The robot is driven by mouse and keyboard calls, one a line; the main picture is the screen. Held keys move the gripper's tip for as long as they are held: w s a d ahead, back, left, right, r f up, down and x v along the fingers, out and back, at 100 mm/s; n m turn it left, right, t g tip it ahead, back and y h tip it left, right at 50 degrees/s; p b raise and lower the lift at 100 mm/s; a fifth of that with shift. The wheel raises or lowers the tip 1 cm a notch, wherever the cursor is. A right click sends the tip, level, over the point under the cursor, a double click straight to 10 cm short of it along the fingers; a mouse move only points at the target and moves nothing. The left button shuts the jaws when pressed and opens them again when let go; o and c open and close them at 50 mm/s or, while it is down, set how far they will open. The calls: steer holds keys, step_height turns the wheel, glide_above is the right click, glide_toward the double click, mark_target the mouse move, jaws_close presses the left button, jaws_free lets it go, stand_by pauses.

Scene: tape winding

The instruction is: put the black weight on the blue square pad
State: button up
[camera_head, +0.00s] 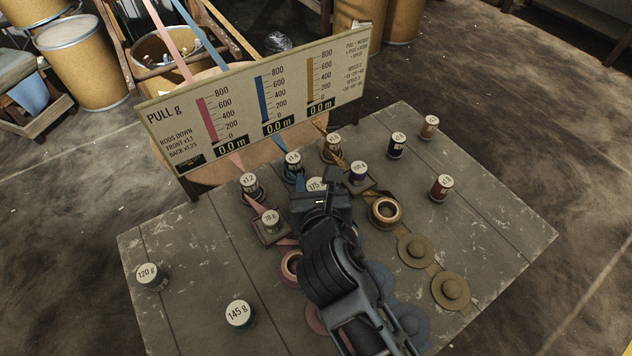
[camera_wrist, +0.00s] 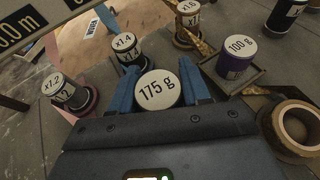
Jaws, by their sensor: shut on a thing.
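A weight labelled 175 g (camera_head: 316,184) is between the fingers of my gripper (camera_wrist: 158,100), which is shut on it. In the wrist view its pale round top (camera_wrist: 158,88) faces up and looks roughly level. Its side is mostly hidden, so I cannot make out its body colour or what is under it. It is in the middle row, between the 70 g weight (camera_head: 271,220) on the pink strip's pad and the purple 100 g weight (camera_wrist: 237,57) on the yellow strip's pad. The blue square pad is hidden by my gripper and arm.
Capped x1.2 (camera_head: 250,186), x1.4 (camera_head: 293,166) and x1.6 posts stand behind. A tape roll (camera_head: 384,212) lies at right. Weights of 120 g (camera_head: 150,275) and 145 g (camera_head: 240,313) stand front left. The pull board (camera_head: 255,100) stands along the back edge.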

steer(key=o, duration=1.2)
steer(key=shift+f, duration=0.1)
steer(key=shift+r, duration=0.2)
steer(key=v, duration=1.2)
steer(key=shift+p, duration=0.4)
